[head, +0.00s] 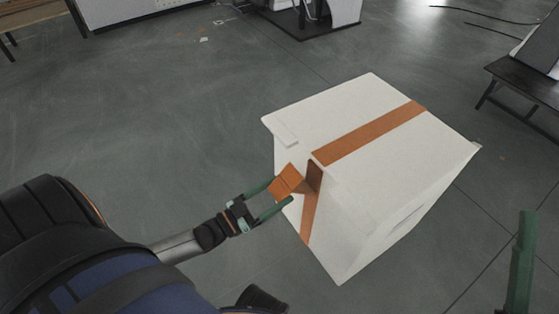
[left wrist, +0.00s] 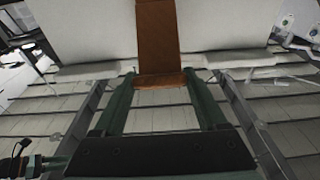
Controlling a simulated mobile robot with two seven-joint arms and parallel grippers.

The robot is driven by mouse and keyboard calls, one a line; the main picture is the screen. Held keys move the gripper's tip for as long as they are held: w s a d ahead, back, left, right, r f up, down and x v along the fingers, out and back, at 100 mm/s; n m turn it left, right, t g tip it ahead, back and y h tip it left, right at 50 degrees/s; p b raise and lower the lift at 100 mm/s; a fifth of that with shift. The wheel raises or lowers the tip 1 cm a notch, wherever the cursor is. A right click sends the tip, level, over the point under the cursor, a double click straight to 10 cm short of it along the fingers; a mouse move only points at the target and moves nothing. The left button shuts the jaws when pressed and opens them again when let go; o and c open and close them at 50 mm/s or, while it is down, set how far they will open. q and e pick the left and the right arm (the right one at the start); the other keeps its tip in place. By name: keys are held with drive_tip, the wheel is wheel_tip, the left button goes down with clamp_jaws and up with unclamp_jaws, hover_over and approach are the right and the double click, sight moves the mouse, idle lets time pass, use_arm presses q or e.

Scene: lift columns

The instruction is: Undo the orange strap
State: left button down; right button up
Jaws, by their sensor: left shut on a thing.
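The orange strap (head: 370,133) runs across the top of a white box (head: 345,100) and partway down its near-left side. At the top edge a loose flap of the strap stands away from the box. My left gripper (head: 283,191) is shut on this flap beside the box's near-left side. In the left wrist view the strap (left wrist: 158,38) comes down between the two green fingers (left wrist: 160,78). One green finger of my right gripper (head: 521,262) shows at the right edge, apart from the box; the rest is out of frame.
The box stands on a grey floor (head: 150,110) with clear room around it. A dark bench (head: 525,80) is at the far right, and dark-based equipment (head: 305,22) stands at the back. A small white tab (head: 286,135) lies on the box's left edge.

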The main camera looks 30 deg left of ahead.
use_arm(q)
drive_tip(key=shift+s+f, duration=0.2)
drive_tip(key=shift+f, duration=0.35)
drive_tip(key=shift+s+f, duration=0.15)
drive_tip(key=shift+f, duration=0.35)
drive_tip(key=shift+c, duration=1.4)
unclamp_jaws()
drive_tip(key=shift+w, duration=0.1)
drive_tip(key=shift+o, duration=1.4)
drive_tip(key=shift+w+r, duration=0.1)
drive_tip(key=shift+r, duration=0.1)
